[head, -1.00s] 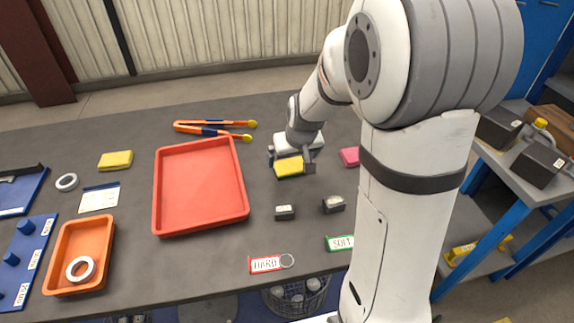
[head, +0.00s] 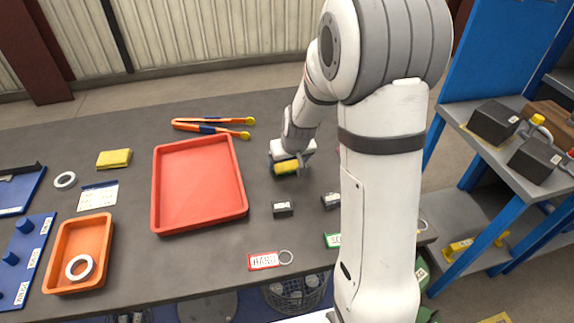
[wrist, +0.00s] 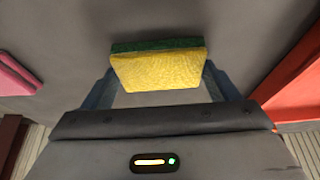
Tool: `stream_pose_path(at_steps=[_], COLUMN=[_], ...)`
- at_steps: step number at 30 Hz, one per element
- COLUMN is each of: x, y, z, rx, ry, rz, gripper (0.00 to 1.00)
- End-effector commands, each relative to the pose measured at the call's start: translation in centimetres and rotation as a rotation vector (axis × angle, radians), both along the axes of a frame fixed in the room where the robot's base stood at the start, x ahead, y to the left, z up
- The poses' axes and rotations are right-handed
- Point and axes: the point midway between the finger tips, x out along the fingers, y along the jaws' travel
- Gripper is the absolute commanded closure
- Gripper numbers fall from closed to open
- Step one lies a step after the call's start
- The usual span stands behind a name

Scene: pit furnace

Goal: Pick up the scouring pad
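The scouring pad (head: 286,168) is a yellow sponge block with a dark green layer. It lies near the back middle of the grey table, right of the red tray. My gripper (head: 290,160) is down at it, with a finger at either end. In the wrist view the pad (wrist: 158,70) fills the space between the ends of the two fingers of my gripper (wrist: 160,80). Whether they press on it is not clear. No lift off the table shows.
The red tray (head: 156,205), orange-blue tongs (head: 212,130), another yellow sponge (head: 114,159) and an orange bin (head: 56,278) are on the table. Small dark blocks (head: 283,209) lie in front of my gripper. A pink block (wrist: 15,75) shows at left in the wrist view.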

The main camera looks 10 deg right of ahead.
Motion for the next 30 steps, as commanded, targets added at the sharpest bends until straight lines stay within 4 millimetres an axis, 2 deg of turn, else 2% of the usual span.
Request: stream_pose_path(at_steps=[1,7,15,20,27,30], x=[0.0,0.0,0.0,0.0,0.1,0.0], y=[0.0,0.0,0.1,0.1,0.1,0.1], z=[0.0,0.0,0.5,3.0,7.8,9.1], rx=[0.0,0.0,0.0,0.0,0.0,-0.001], ry=[0.0,0.0,-0.002,-0.005,-0.005,-0.003], rz=[0.0,0.001,0.001,0.002,0.002,0.002], gripper=[0.25,0.41,0.41,0.41,0.41,0.41])
